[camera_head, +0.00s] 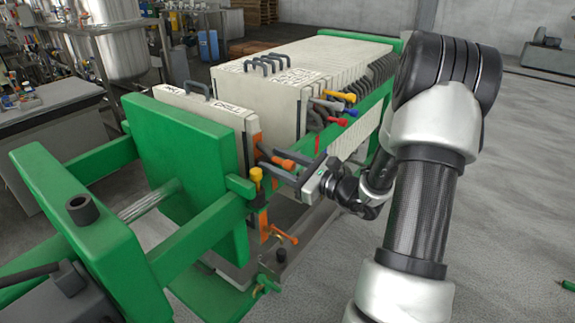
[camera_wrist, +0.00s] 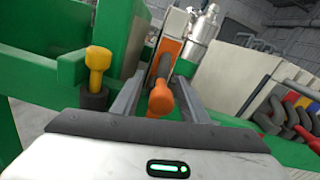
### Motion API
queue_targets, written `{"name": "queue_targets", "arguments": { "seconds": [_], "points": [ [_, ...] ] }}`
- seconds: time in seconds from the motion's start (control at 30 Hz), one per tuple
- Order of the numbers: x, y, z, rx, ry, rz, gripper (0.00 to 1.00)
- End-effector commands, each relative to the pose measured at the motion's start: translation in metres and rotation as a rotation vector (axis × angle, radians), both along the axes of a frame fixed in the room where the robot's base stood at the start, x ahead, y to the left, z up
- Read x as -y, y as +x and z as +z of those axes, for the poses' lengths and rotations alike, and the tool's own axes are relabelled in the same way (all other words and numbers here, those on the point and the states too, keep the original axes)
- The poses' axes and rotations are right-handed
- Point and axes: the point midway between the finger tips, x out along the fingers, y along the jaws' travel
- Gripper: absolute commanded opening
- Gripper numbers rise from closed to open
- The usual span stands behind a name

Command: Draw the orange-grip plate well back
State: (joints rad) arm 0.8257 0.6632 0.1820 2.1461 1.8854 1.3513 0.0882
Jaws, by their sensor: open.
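The orange-grip plate is a pale plate (camera_head: 228,117) with an orange edge, standing upright beside the green end block (camera_head: 185,165) of the press. Its orange grip (camera_head: 283,163) sticks out at the side on a dark stem. In the wrist view, the orange grip (camera_wrist: 160,99) lies between the fingers of my gripper (camera_wrist: 161,80), with one finger on each side. The fingers are open, and I see no firm contact. In the head view, my gripper (camera_head: 284,168) reaches in from the right at the grip. The plate's orange edge also shows in the wrist view (camera_wrist: 170,48).
A yellow-topped post (camera_wrist: 98,68) stands close left of my fingers. A pack of pale plates (camera_head: 275,85) with yellow, blue and red grips stands behind, across a gap. A green rail (camera_head: 350,135) runs alongside. Orange-handled fittings (camera_head: 283,235) sit below.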

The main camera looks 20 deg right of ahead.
Motion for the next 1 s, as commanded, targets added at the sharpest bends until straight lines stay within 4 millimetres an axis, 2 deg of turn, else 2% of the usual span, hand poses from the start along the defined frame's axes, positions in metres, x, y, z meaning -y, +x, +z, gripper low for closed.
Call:
{"name": "queue_targets", "arguments": {
  "seconds": [0.17, 0.7, 0.83, 1.0],
  "points": [
    [0.012, -0.018, 0.001, -0.002, 0.000, -0.005, 0.40],
    [0.074, -0.125, 0.001, -0.001, 0.000, -0.006, 0.40],
    [0.082, -0.141, 0.001, -0.001, 0.001, -0.004, 0.40],
    [0.087, -0.150, 0.000, -0.002, 0.000, -0.002, 0.40]
  ]
}}
